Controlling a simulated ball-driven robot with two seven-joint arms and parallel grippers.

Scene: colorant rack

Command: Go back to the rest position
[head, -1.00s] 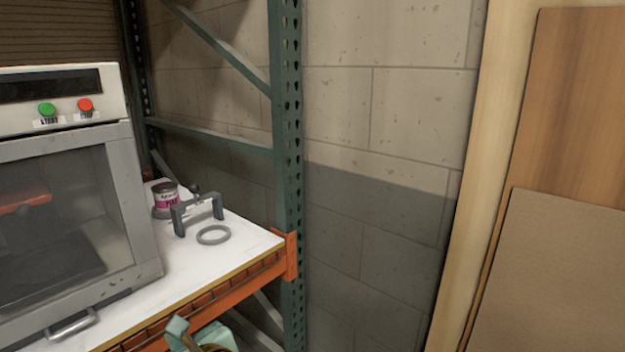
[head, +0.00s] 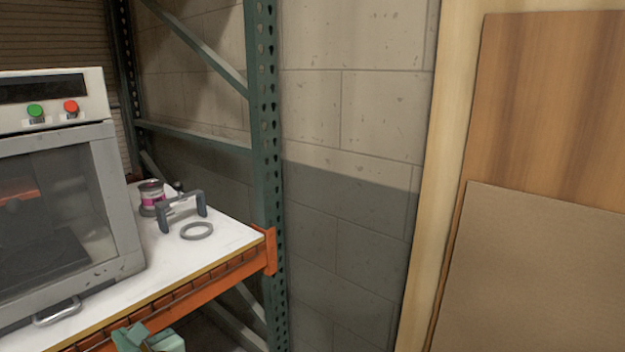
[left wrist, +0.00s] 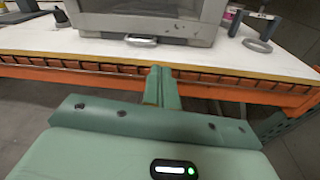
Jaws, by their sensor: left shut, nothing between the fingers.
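My left gripper (left wrist: 161,88) is shut and empty in the left wrist view, with its green fingers together in front of the orange shelf beam. In the head view it shows at the bottom edge (head: 146,338), below and in front of the shelf. It touches nothing that I can see. My right gripper is in neither view.
A white shelf top (head: 205,262) with an orange beam (head: 195,300) is close by. It holds a grey machine with a glass door (head: 60,210), a can with a pink label (head: 152,198), a grey clamp-like bracket (head: 182,208) and a grey ring (head: 197,231). A green upright (head: 265,150) stands at its right end. Boards (head: 545,270) lean at right.

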